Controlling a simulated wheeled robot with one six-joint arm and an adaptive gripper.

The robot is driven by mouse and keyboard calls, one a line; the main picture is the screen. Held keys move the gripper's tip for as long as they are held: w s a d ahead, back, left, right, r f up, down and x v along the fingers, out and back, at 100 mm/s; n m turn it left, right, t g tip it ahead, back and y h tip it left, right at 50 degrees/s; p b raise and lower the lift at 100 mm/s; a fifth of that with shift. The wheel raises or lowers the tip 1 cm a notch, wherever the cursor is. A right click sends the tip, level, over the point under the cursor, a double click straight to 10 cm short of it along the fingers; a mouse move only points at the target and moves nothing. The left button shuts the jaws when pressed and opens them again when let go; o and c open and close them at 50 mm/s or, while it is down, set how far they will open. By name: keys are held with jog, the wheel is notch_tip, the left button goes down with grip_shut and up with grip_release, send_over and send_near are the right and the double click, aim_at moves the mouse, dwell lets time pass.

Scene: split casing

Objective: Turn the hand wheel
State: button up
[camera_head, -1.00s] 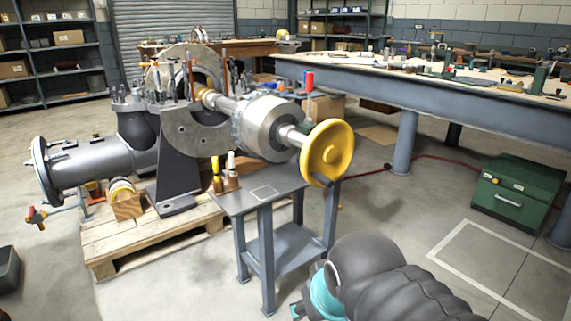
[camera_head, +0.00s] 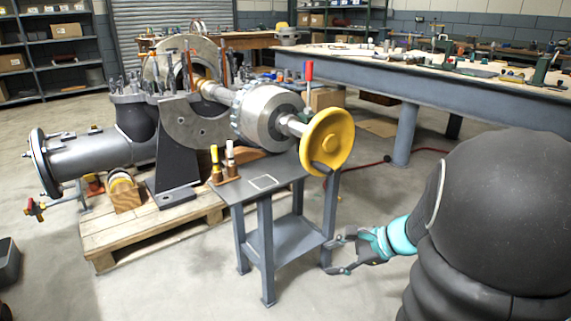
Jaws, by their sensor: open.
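The yellow hand wheel (camera_head: 326,142) is a round disc on the right end of a horizontal metal shaft (camera_head: 291,124). A red-topped handle (camera_head: 309,71) stands upright at its upper left edge. My gripper (camera_head: 336,256) is open and empty, low beside the small grey table's right legs. It is well below the wheel and apart from it. My dark arm fills the lower right of the view.
The small grey table (camera_head: 237,191) stands below the shaft and holds yellow and white-topped markers (camera_head: 222,163). A wooden pallet (camera_head: 150,240) carries the casing (camera_head: 95,157). A long workbench (camera_head: 430,95) runs behind. A red hose (camera_head: 430,150) lies on the floor.

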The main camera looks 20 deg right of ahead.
jog(key=w+d+r+m+t, duration=0.3)
jog(key=w+d+m+t, duration=0.3)
jog(key=w+d+m, duration=0.15)
jog(key=m+t+h, duration=0.1)
jog(key=m+t, duration=0.3)
jog(key=m, duration=0.3)
send_near(321, 167)
jog(key=shift+n, duration=0.25)
jog(key=x, duration=0.7)
jog(key=d+x, duration=0.1)
jog(key=x, duration=0.2)
jog(key=shift+w+a+f, duration=0.15)
jog(key=shift+w+f, duration=0.25)
jog(key=shift+w, duration=0.15)
jog(key=shift+c, duration=0.3)
grip_shut()
